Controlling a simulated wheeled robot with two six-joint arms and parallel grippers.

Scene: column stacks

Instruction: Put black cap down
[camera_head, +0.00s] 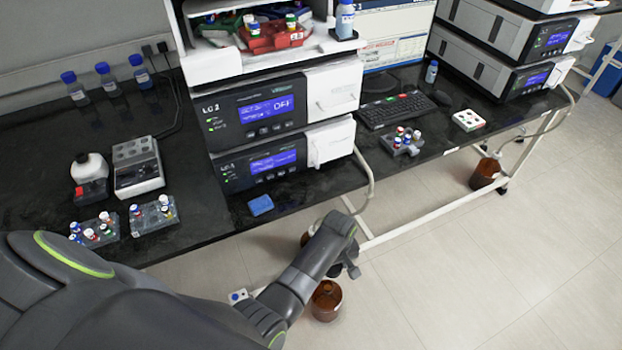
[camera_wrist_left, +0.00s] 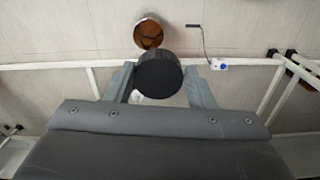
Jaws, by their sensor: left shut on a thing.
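The black cap (camera_wrist_left: 158,74) is round and dark, and sits between the fingertips of my left gripper (camera_wrist_left: 159,84) in the left wrist view. The gripper is shut on it, and the cap is held up in the air over the floor. In the head view, my left gripper (camera_head: 345,266) is in front of the bench edge, above the floor; the cap is hard to tell apart from the dark fingers there. A brown glass bottle (camera_head: 326,302) stands on the floor close by; it also shows in the left wrist view (camera_wrist_left: 148,33) beyond the cap. My right gripper is not in view.
The black bench (camera_head: 205,215) holds a blue block (camera_head: 260,205), vial racks (camera_head: 96,231) and stacked instruments (camera_head: 262,113). A white frame rail (camera_head: 430,212) runs below its front edge. Another brown bottle (camera_head: 486,174) stands under the bench. Open floor lies at the right.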

